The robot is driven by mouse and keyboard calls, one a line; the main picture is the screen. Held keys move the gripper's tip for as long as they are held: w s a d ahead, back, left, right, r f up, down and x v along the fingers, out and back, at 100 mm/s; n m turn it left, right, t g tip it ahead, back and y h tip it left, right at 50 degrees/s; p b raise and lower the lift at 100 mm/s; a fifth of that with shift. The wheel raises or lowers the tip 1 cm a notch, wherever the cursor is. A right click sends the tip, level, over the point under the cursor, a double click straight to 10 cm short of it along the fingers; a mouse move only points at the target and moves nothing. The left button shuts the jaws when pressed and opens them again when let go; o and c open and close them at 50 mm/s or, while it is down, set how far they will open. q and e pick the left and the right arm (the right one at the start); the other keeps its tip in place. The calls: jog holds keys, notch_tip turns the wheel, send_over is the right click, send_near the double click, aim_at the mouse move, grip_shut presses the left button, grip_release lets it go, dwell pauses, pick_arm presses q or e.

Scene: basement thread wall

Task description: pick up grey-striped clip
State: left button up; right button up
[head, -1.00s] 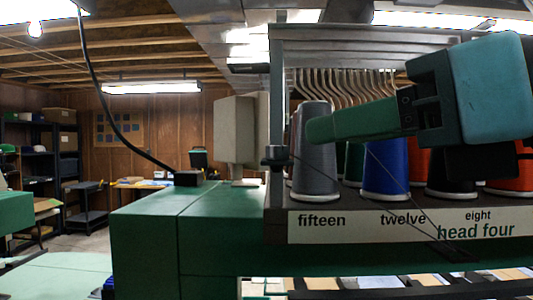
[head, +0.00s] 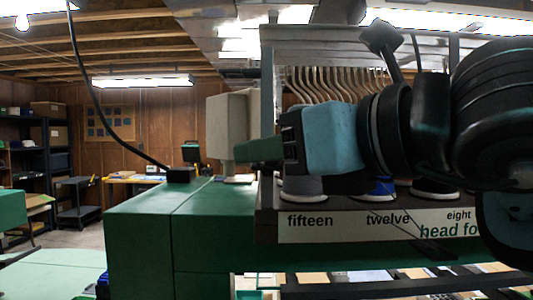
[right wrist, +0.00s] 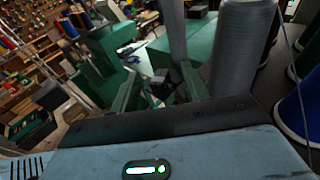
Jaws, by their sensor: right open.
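My right gripper (head: 255,151) reaches in from the right in the head view, its green fingers at the left end of the thread rack. In the right wrist view its two green fingers (right wrist: 160,90) are spread apart. A small dark and grey piece (right wrist: 160,78) shows between them, apparently the grey-striped clip, but its stripes are too small to make out. In the head view the gripper hides the spot on the rack's post where a small grey clip-like piece stood. My left gripper is not in view.
The grey thread cone (right wrist: 243,50) stands close to the right finger, with a blue cone (right wrist: 300,110) farther right. The rack's label board (head: 350,226) runs below the cones. A green machine top (head: 150,205) lies left, with a black cable rising from it.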

jog(key=c, duration=1)
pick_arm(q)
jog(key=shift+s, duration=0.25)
pick_arm(e)
grip_shut()
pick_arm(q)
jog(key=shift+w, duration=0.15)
